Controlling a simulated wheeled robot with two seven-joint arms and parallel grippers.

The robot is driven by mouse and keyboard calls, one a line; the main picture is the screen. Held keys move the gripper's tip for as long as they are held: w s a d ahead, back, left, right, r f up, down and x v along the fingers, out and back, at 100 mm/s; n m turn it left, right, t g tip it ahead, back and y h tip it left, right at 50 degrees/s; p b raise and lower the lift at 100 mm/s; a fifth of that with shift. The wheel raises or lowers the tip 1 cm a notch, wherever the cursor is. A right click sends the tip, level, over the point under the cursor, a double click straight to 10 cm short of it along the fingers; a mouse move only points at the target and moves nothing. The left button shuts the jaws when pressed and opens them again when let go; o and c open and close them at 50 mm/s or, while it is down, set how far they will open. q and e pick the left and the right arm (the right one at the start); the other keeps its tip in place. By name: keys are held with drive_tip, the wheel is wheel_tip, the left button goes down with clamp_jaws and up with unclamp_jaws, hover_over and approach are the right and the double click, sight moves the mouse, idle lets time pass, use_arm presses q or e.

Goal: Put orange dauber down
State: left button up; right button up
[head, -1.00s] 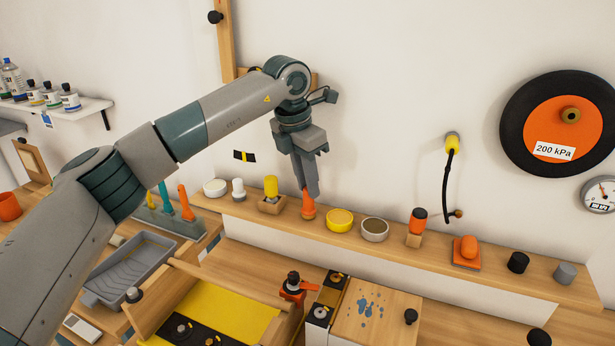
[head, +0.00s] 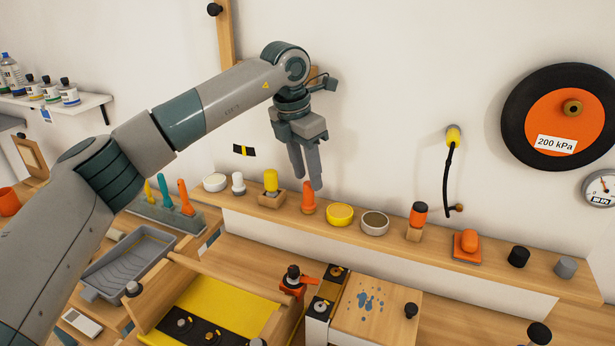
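The orange dauber (head: 308,199) stands upright on the wooden shelf in the head view, between a yellow-topped piece in a wooden block and a yellow round tin. My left gripper (head: 307,184) is just above it, pointing down, with its two fingers spread apart. My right gripper is not in view.
The wooden shelf (head: 500,263) also bears a yellow tin (head: 339,214), a grey-brown tin (head: 375,223), a wooden block with a yellow-topped piece (head: 271,188) and an orange-and-black piece (head: 417,218). A grey tray (head: 130,262) lies lower left. A black hose (head: 448,180) hangs on the wall.

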use_arm(q)
wheel_tip(320, 180, up, 11)
drive_tip(key=s+a+b, duration=0.1)
drive_tip(key=b, duration=0.2)
drive_tip(key=shift+s+a+f, duration=0.15)
drive_tip(key=shift+s+a, duration=0.05)
drive_tip(key=shift+a, duration=0.15)
idle(0.4)
